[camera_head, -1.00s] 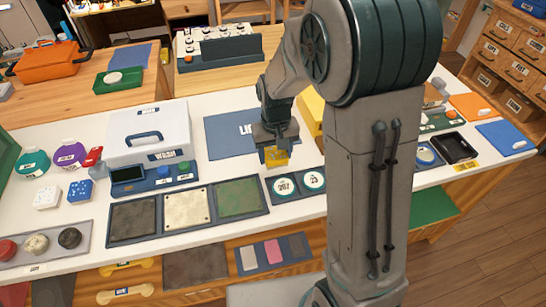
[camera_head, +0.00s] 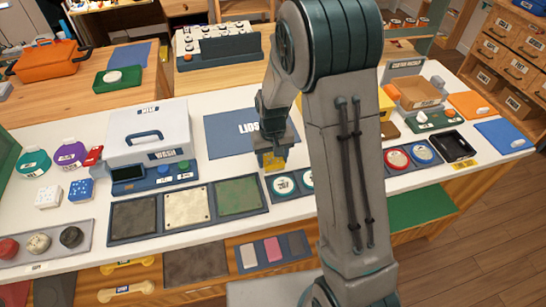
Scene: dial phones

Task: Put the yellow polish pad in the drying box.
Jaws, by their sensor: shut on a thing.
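My gripper (camera_head: 272,161) is shut on the yellow polish pad (camera_head: 274,163). It holds the pad above the white counter, just behind the left round pad slot and in front of the blue LIDS mat (camera_head: 238,132). A yellow box (camera_head: 385,104) shows partly behind my arm on the right. I cannot tell whether it is the drying box. My arm hides much of the counter's middle right.
A white WASH box (camera_head: 150,130) stands at the left. A tray of three square plates (camera_head: 190,208) lies in front. An open cardboard box (camera_head: 418,92) and a black tray (camera_head: 455,147) are at the right.

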